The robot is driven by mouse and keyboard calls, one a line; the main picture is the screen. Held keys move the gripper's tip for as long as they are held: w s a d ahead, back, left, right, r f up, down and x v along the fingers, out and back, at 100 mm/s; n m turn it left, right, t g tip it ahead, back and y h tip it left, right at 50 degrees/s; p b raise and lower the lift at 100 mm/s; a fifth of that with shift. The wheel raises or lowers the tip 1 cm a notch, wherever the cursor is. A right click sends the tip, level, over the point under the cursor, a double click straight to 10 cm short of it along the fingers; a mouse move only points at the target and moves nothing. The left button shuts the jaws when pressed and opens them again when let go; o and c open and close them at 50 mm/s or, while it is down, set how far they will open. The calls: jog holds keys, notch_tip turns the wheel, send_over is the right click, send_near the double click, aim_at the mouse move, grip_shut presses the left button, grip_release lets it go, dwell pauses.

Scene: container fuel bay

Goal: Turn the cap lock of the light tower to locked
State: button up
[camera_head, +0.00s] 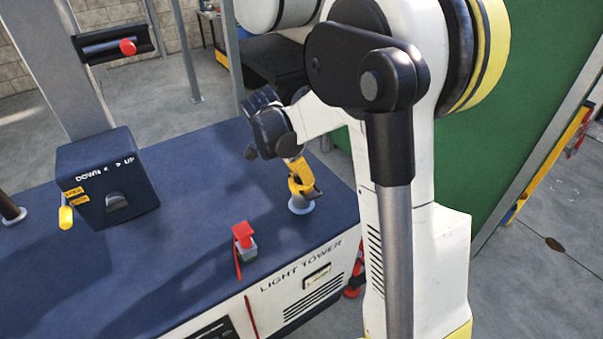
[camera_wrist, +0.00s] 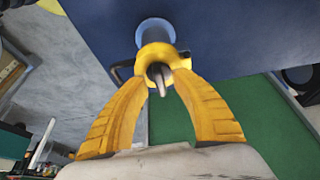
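The light tower (camera_head: 230,290) has a dark blue top with a filler neck on a pale blue flange (camera_head: 302,205). In the wrist view, a yellow cap (camera_wrist: 155,52) sits on this neck, with a small grey lock lever (camera_wrist: 160,78) in its middle. A dark handle sticks out at the cap's left. My gripper (camera_wrist: 162,82) has two yellow fingers, spread apart, one on each side of the lever. The fingertips are close to the cap; I cannot tell whether they touch it. In the head view my gripper (camera_head: 300,175) comes down above the flange and partly hides the cap.
A dark control box (camera_head: 108,180) marked DOWN and UP and a yellow-tipped lever (camera_head: 66,217) are farther left. A green panel (camera_head: 490,140) rises behind my arm. Open floor lies at right.

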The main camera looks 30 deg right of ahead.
jog(key=v, duration=1.2)
jog(key=shift+s+a, duration=0.1)
jog(key=s+a+f+n+t+y+b, duration=0.2)
jog(key=s+a+f+n+t+b, duration=0.1)
jog(key=s+n, duration=0.5)
jog(key=s+a+f+n+t+y+b, duration=0.2)
jog(key=s+a+f+n+t+b, duration=0.2)
jog(key=s+n, duration=0.5)
jog(key=a+f+b, duration=0.1)
jog(key=a+f, duration=0.1)
jog(key=a, duration=0.1)
jog(key=shift+s+a+n, duration=0.3)
jog(key=shift+a+n, duration=0.1)
jog(key=shift+f, duration=0.1)
